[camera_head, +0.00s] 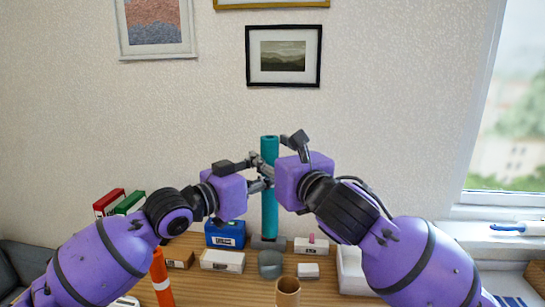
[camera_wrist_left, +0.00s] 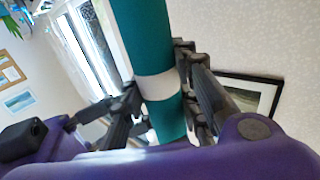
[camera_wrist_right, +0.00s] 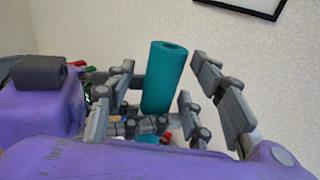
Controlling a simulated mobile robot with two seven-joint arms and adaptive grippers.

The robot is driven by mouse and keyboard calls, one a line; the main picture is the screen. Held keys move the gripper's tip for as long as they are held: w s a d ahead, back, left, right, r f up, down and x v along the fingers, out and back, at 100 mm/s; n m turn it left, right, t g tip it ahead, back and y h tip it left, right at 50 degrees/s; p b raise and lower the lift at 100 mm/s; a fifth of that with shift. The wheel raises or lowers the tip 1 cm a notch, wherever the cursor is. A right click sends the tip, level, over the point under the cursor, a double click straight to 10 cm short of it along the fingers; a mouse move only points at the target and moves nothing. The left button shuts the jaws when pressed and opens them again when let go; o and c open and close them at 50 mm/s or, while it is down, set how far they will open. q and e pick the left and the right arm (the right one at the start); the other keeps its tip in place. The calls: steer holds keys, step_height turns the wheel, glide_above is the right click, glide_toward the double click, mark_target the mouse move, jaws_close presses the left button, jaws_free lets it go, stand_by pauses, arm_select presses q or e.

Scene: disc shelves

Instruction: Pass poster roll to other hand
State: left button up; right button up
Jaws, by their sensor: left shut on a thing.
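The poster roll (camera_head: 269,205) is a long teal tube with a pale band, upright above the table in the head view. My left gripper (camera_head: 257,172) is shut on it; the left wrist view shows the roll (camera_wrist_left: 145,40) between its fingers. My right gripper (camera_wrist_right: 164,66) is open. In the right wrist view its fingers stand apart on either side of the roll's upper part (camera_wrist_right: 164,85), and the left gripper's fingers show below the top end. Whether the right fingers touch the roll is hard to tell.
The wooden table (camera_head: 215,285) holds a blue box (camera_head: 225,233), white boxes (camera_head: 222,261), a grey round container (camera_head: 270,264), a brown tube (camera_head: 288,291) and an orange tube (camera_head: 160,275). Framed pictures hang on the wall behind; a window (camera_head: 510,120) is at right.

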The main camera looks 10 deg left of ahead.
steer(key=c, duration=0.8)
arm_select(q)
steer(key=o, duration=1.2)
arm_select(e)
steer(key=shift+c, duration=0.9)
